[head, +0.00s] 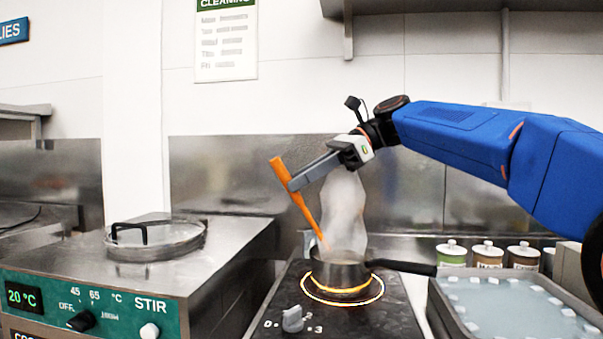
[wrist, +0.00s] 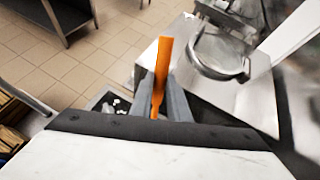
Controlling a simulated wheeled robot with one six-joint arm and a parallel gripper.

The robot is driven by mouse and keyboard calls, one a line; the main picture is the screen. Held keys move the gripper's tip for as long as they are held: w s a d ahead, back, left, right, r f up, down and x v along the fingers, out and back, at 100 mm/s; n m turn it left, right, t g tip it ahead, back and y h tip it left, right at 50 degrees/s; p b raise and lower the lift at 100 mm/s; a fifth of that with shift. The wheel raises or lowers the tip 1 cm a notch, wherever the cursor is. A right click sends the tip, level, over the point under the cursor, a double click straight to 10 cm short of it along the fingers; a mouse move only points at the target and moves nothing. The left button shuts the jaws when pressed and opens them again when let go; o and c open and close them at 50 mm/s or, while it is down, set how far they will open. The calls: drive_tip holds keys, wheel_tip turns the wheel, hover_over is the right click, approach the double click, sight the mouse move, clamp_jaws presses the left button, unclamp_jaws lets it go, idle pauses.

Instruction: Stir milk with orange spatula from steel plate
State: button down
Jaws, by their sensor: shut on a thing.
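The orange spatula (head: 302,206) is held tilted in my gripper (head: 290,184), which is shut on its upper part. Its lower end reaches down to the opening of a small saucepan (head: 340,272). Whether the tip is in the liquid is hard to tell. The saucepan stands on a glowing hob ring, with a dark handle to the right. Pale steam rises from it. The milk itself is barely visible inside. In the wrist view, the spatula (wrist: 161,72) sits between my gripper's fingers (wrist: 160,95). I cannot identify a steel plate.
A steel machine with a lidded opening (head: 155,240) and green control panel (head: 90,310) stands left of the hob. A tray of ice water (head: 510,305) lies to the right. Several lidded jars (head: 489,253) stand behind it. A knob (head: 292,319) is at the hob's front.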

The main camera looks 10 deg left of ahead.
drive_tip(key=shift+w+d+f, duration=0.35)
drive_tip(key=shift+d+f, duration=0.3)
drive_tip(key=shift+f, duration=0.5)
drive_tip(key=shift+w+d+f, duration=0.3)
drive_tip(key=shift+d+f, duration=0.3)
drive_tip(key=shift+f, duration=0.6)
drive_tip(key=shift+w+d+f, duration=0.35)
drive_tip(key=shift+d+f, duration=0.3)
drive_tip(key=shift+f, duration=0.5)
drive_tip(key=shift+s, duration=0.15)
